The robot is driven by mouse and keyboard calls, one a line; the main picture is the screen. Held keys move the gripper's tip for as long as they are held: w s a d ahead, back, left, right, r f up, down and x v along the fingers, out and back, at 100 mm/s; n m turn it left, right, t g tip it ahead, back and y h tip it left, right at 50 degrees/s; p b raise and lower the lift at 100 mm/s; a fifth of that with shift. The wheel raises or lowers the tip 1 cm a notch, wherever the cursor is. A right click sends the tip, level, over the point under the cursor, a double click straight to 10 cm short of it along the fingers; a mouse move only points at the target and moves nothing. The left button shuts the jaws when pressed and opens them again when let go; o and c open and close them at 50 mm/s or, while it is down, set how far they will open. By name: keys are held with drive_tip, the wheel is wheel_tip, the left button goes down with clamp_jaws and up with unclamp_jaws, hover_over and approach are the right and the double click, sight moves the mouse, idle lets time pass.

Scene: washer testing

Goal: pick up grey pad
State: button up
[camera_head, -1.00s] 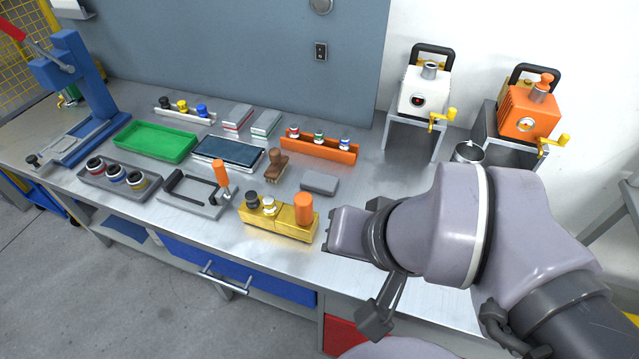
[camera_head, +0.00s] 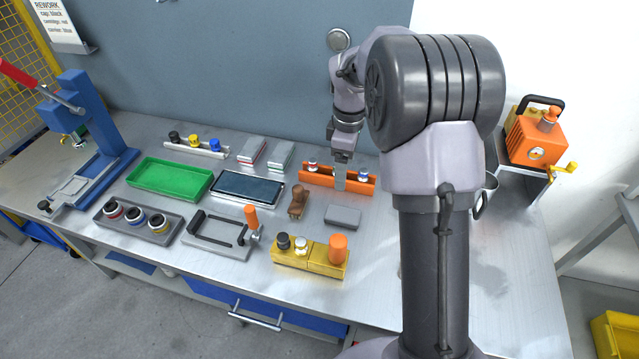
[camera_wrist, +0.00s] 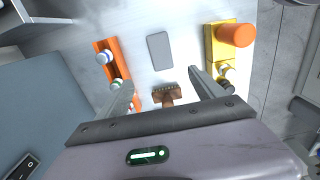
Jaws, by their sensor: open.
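The grey pad (camera_head: 342,216) is a small flat grey block lying on the metal bench, right of the brown stamp and in front of the orange rack. It also shows in the wrist view (camera_wrist: 160,50), top centre, uncovered. My gripper (camera_head: 341,172) hangs above the orange rack, behind the pad and apart from it. In the wrist view my gripper (camera_wrist: 163,84) has its two fingers spread, with nothing held between them.
The brown stamp (camera_head: 298,202) stands left of the pad. The yellow block (camera_head: 308,260), with knobs and an orange cylinder, stands in front. Bare bench lies right of the pad.

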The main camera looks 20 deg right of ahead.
sight(343, 214)
drive_tip(key=f+b, duration=0.2)
drive_tip(key=f, duration=0.3)
drive_tip(key=f+b, duration=0.3)
drive_tip(key=f, duration=0.3)
drive_tip(key=f+b, duration=0.3)
drive_tip(key=f, duration=0.3)
drive_tip(key=shift+s+d+f, duration=0.2)
drive_tip(key=shift+s+d, duration=0.05)
drive_tip(key=shift+r, duration=0.15)
drive_tip(key=shift+c, duration=1.1)
drive_tip(key=c, duration=1.2)
wheel_tip(343, 214, up, 10)
drive_tip(key=p, duration=0.4)
drive_tip(key=shift+p, duration=0.3)
